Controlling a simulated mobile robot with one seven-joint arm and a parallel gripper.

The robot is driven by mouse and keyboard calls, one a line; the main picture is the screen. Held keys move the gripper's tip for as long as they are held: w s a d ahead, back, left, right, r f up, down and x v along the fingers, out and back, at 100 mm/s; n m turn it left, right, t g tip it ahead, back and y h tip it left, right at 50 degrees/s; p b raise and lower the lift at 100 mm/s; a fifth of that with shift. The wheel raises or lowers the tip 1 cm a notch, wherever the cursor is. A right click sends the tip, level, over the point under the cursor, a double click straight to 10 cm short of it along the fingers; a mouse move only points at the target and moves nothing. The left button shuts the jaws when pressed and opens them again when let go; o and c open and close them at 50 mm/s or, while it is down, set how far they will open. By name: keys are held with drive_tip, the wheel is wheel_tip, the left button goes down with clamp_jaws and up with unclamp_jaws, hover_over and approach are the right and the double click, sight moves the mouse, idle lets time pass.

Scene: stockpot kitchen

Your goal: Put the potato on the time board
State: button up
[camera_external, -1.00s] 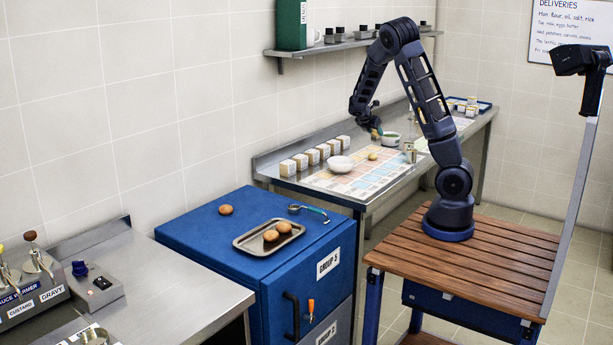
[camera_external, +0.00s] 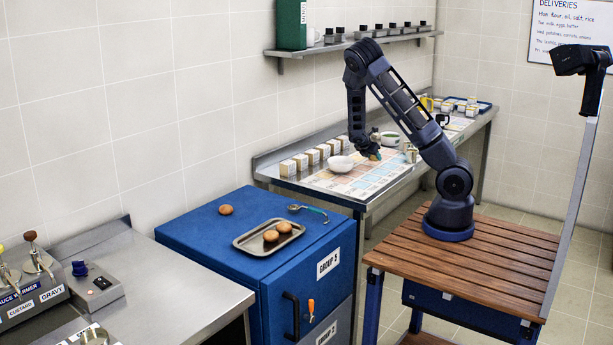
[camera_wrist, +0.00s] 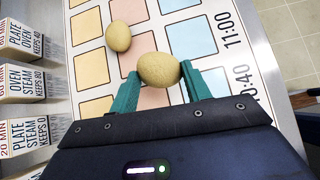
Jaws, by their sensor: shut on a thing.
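The time board (camera_external: 340,182) is a printed sheet of pastel squares on the steel bench, with times such as 11:00 along one edge in the wrist view (camera_wrist: 235,62). My gripper (camera_wrist: 160,76) has its teal fingers shut on a yellowish potato (camera_wrist: 158,67), held low over the board's squares; I cannot tell whether it touches. A second, similar potato (camera_wrist: 118,36) rests on the board just beyond, to the left. In the external view my gripper (camera_external: 375,156) is at the board's far part, and the potatoes are hard to make out there.
A white bowl (camera_external: 340,163) stands on the board left of my gripper. Small labelled boxes (camera_wrist: 22,92) line the board's wall side. A green-filled bowl (camera_external: 390,138) and a metal container (camera_external: 411,153) stand close beyond. Brown round items (camera_external: 271,236) lie on the blue cabinet's tray.

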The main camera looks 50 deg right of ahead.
drive_tip(key=shift+f, duration=1.7)
drive_tip(key=shift+f, duration=0.1)
drive_tip(key=o, duration=1.1)
drive_tip(key=shift+c, duration=0.2)
drive_tip(key=s+a+r+m+t+y, duration=0.1)
drive_tip(key=s+a+r+m+y, duration=0.15)
drive_tip(key=a+r, duration=0.55)
drive_tip(key=s+a+r+m+y, duration=0.1)
drive_tip(key=s+a+r+m, duration=0.25)
drive_tip(key=a+r, duration=0.5)
drive_tip(key=s+a+r+m+t+y, duration=0.2)
drive_tip(key=s+a+r+m, duration=0.3)
drive_tip(key=s+a+r, duration=0.3)
drive_tip(key=s+a+r+m+t+y, duration=0.2)
drive_tip(key=s+a+r+m, duration=0.4)
drive_tip(key=s, duration=0.8)
drive_tip(key=a+r+y, duration=0.1)
drive_tip(key=a+r, duration=0.1)
drive_tip(key=a, duration=0.1)
drive_tip(key=shift+a+r, duration=0.35)
drive_tip(key=shift+r, duration=0.05)
